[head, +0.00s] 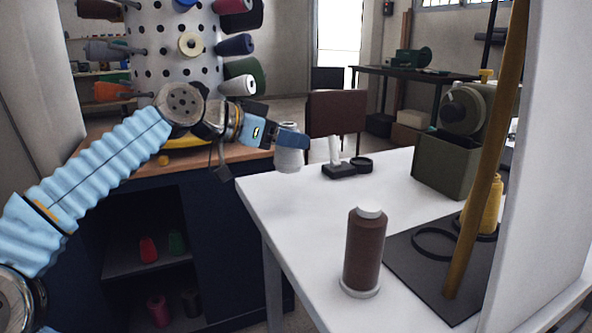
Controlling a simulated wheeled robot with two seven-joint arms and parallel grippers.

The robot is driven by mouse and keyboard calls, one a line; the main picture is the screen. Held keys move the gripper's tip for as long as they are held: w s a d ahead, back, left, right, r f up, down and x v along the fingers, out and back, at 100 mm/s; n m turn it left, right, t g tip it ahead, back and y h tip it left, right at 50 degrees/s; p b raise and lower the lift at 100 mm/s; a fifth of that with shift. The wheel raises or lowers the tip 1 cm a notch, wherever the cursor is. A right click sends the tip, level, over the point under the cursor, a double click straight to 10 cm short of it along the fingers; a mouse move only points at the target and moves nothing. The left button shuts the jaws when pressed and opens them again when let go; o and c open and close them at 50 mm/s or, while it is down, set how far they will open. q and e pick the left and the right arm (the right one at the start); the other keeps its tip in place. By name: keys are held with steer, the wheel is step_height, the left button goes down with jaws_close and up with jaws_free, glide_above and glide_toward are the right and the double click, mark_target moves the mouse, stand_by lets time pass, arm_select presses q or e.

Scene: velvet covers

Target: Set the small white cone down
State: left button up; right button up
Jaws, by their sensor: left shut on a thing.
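The small white cone (289,159) is in my left gripper (291,138), which reaches in from the left with its jaws shut on the cone's upper part. The cone is roughly upright, in front of the white table's (320,204) far left part in the picture. Whether its base touches the tabletop or hangs just above it I cannot tell. The gripper hides part of the cone's top. My right gripper is out of view.
A large brown thread cone (363,252) stands on the near tabletop. A small black stand with a white post (346,168) is right of the white cone. The table's middle is clear.

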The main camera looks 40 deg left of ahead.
arm_select(q)
steer(key=shift+w+a+f+b, duration=0.2)
steer(key=shift+w+a+f, duration=0.2)
steer(key=shift+w+f, duration=0.85)
steer(key=shift+w+a+f+b, duration=0.15)
steer(key=shift+w+a+f, duration=0.3)
steer(key=shift+f, duration=1.45)
steer(key=shift+w+a+f+b, duration=0.3)
steer(key=shift+w+f, duration=0.6)
steer(key=shift+f, duration=0.7)
steer(key=o, duration=1.1)
steer(key=shift+c, duration=0.2)
